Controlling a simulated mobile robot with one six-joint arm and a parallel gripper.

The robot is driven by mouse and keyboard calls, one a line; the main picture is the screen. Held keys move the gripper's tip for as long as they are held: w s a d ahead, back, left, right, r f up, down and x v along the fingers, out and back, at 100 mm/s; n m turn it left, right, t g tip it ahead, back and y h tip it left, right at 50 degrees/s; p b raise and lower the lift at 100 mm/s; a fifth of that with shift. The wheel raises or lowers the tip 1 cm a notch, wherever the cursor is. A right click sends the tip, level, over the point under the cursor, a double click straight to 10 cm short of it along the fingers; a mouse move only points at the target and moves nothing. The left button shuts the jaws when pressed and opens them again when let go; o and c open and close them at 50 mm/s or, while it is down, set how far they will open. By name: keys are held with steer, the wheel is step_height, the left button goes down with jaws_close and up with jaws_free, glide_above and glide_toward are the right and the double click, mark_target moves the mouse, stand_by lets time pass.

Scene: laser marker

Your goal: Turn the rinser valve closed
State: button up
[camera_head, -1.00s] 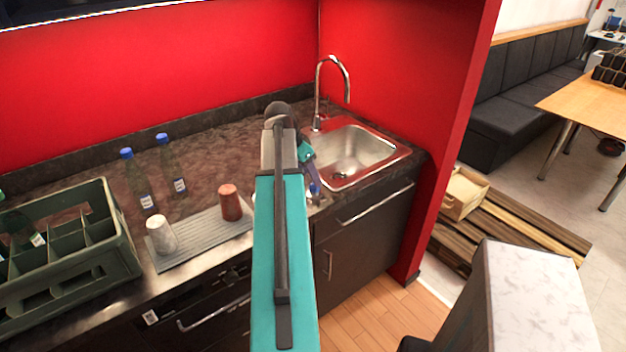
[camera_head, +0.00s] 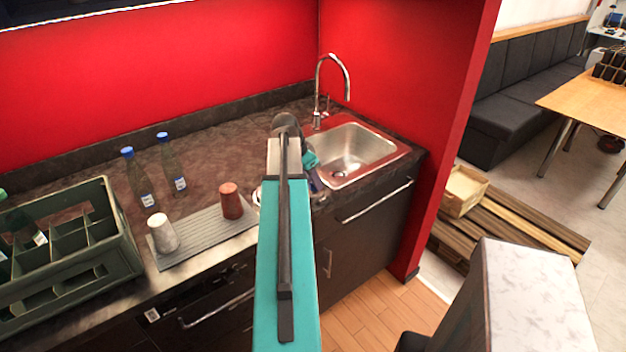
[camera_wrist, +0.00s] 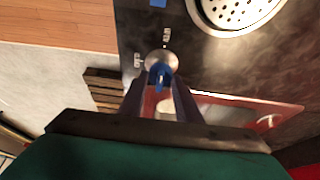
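The rinser valve (camera_wrist: 160,58) is a round silver base with a blue handle (camera_wrist: 160,72) on the dark counter in the wrist view. Small lettering is printed beside it, too blurred to read surely. The rinser (camera_wrist: 235,12) is a round, perforated metal disc at the top of that view. My gripper (camera_wrist: 161,86) is open, with one finger on each side of the blue handle. I cannot tell whether either finger touches it. In the head view my gripper (camera_head: 315,182) is at the counter's front edge beside the sink, and my arm hides most of the rinser.
The sink (camera_head: 352,150) with its tall tap (camera_head: 318,85) lies right of my gripper. Cups stand on a grey drain mat (camera_head: 190,245) to the left, with two bottles (camera_head: 172,170) behind and a green crate (camera_head: 95,255) farther left. A red wall bounds the counter.

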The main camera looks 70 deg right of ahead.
steer(key=c, duration=0.5)
steer(key=shift+o, duration=0.2)
steer(key=shift+n, duration=0.4)
steer(key=shift+s+a+n+t+h+b, duration=0.15)
steer(key=shift+n+t+h+b, duration=0.3)
steer(key=shift+n, duration=0.65)
steer(key=n+t, duration=0.2)
steer(key=n, duration=0.3)
steer(key=shift+s, duration=0.15)
steer(key=n+t, duration=0.1)
steer(key=n, duration=0.2)
steer(key=n+t+y+b, duration=0.1)
steer(key=n, duration=0.2)
steer(key=shift+s+d+t, duration=0.2)
steer(key=shift+t, duration=0.05)
steer(key=shift+n+t+y+b, duration=0.35)
steer(key=shift+n+y, duration=0.3)
steer(key=shift+n, duration=1.25)
